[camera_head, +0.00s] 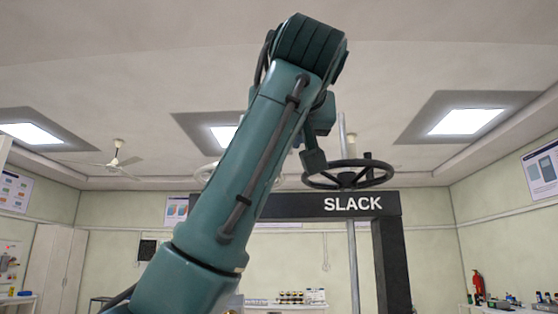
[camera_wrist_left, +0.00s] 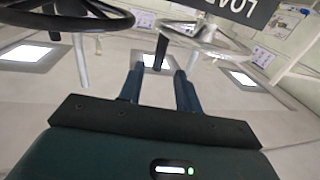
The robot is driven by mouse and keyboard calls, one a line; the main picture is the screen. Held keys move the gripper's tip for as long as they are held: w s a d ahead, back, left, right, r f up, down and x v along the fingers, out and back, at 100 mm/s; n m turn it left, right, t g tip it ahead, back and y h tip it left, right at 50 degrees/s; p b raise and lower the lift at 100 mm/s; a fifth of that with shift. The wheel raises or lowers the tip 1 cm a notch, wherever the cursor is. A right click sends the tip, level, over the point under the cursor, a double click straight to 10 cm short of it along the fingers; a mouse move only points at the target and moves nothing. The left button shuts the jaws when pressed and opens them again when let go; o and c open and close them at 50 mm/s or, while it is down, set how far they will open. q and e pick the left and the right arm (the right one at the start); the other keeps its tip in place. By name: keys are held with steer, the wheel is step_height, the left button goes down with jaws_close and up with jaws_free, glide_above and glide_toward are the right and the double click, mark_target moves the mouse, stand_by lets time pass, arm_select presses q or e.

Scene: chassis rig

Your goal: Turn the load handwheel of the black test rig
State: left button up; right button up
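A black handwheel (camera_head: 348,174) sits above the black rig frame (camera_head: 290,209), whose right part reads "SLACK". A pale handwheel (camera_head: 205,172) shows partly behind my left arm. In the left wrist view, the black wheel (camera_wrist_left: 65,17) is at upper left. The pale wheel (camera_wrist_left: 210,40) is at upper centre-right, below a partly cut-off dark sign (camera_wrist_left: 243,8) with inverted letters that look like part of "LOAD". My left gripper (camera_wrist_left: 160,70) has its fingers apart. A dark upright piece shows between the fingertips; I cannot tell whether it touches them. My right gripper is out of view.
A pale vertical post (camera_head: 353,265) stands beside the dark rig upright (camera_head: 391,265). A bench with small items (camera_head: 290,300) is along the back wall, and a red extinguisher (camera_head: 478,285) is at right. My left arm hides the frame's left part.

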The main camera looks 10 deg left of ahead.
arm_select(q)
steer(key=b+v, duration=0.1)
steer(key=v, duration=0.4)
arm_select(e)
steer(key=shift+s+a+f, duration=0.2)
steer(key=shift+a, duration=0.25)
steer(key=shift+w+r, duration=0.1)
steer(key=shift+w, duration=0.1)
